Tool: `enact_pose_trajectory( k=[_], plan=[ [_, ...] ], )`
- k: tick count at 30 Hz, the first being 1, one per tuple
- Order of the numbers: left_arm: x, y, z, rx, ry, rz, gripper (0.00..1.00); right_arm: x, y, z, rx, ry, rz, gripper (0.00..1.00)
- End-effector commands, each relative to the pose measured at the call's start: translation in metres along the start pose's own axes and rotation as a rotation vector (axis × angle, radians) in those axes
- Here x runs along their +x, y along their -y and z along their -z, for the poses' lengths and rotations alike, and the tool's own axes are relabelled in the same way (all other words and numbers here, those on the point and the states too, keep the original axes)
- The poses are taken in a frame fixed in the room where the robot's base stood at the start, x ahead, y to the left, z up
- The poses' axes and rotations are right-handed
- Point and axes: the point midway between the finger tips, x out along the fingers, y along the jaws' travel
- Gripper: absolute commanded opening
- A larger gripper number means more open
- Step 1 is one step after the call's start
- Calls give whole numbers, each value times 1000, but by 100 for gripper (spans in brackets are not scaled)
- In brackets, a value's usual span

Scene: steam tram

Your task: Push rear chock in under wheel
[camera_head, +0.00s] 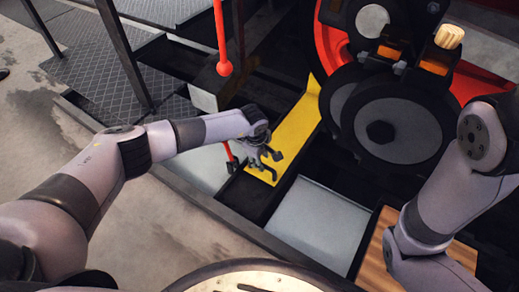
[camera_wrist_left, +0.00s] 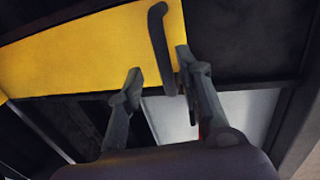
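A yellow chock (camera_head: 298,126) with an upturned far end lies in the dark gap beside the wheel (camera_head: 345,112); it also shows in the left wrist view (camera_wrist_left: 85,50). My left gripper (camera_head: 269,165) is over its near end. In the left wrist view its fingers (camera_wrist_left: 158,75) are apart. A dark bent bar (camera_wrist_left: 158,38) stands between them against the yellow; I cannot tell whether the fingers touch it. The chock's near end is partly hidden by the gripper. My right arm is at the right, but its gripper is not visible.
A red rod (camera_head: 220,40) with a ball end stands left of the chock, near a grey block (camera_head: 208,90). Dark tread plates (camera_head: 100,75) lie at upper left. Pale panels (camera_head: 318,226) and a wooden slat panel (camera_head: 374,262) lie in front.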

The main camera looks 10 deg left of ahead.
Motion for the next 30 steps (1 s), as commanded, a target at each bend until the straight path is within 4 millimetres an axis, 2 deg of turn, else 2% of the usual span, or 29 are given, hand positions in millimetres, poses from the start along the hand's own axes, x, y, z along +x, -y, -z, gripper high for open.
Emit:
enact_pose_trajectory(
  k=[9, 15, 20, 30],
  plan=[
    [-67, -1, 1, 1, -2, -4, 33, 0, 0, 1, 0, -2, 1, 40],
    [-96, -1, 1, 0, -1, -3, 33, 0, 0, 1, 0, -3, 2, 40],
    [-105, -1, 0, 1, -1, -3, 33, 0, 0, 1, 0, -3, 2, 40],
    [-106, -1, 0, 1, -1, -2, 33, 1, 0, 1, 0, -3, 2, 40]
  ],
)
